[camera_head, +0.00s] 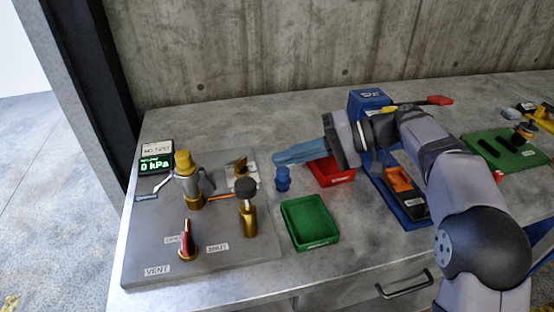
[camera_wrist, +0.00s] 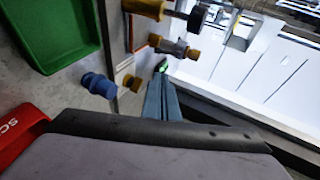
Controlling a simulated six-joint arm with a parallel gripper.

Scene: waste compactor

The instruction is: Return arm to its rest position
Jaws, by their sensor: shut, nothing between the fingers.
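My gripper (camera_head: 276,158) points left over the middle of the bench, its blue-grey fingers shut with nothing between them. In the wrist view the shut fingers (camera_wrist: 162,100) reach up from the bottom of the picture. In the head view they are above a small blue fitting (camera_head: 283,179), which stands upright on the bench. This blue fitting also shows at the left of the fingers in the wrist view (camera_wrist: 98,85). My arm extends from the right side of the bench, bent at the elbow. My gripper appears apart from everything around it.
A green tray (camera_head: 327,238) and a red tray (camera_head: 326,183) lie near the gripper. A grey panel (camera_head: 150,238) at left holds brass valves (camera_head: 249,217) and a display (camera_head: 155,163) reading 0 kPa. A blue press-like stand (camera_head: 369,99) is behind my arm. A green mat (camera_head: 477,146) lies far right.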

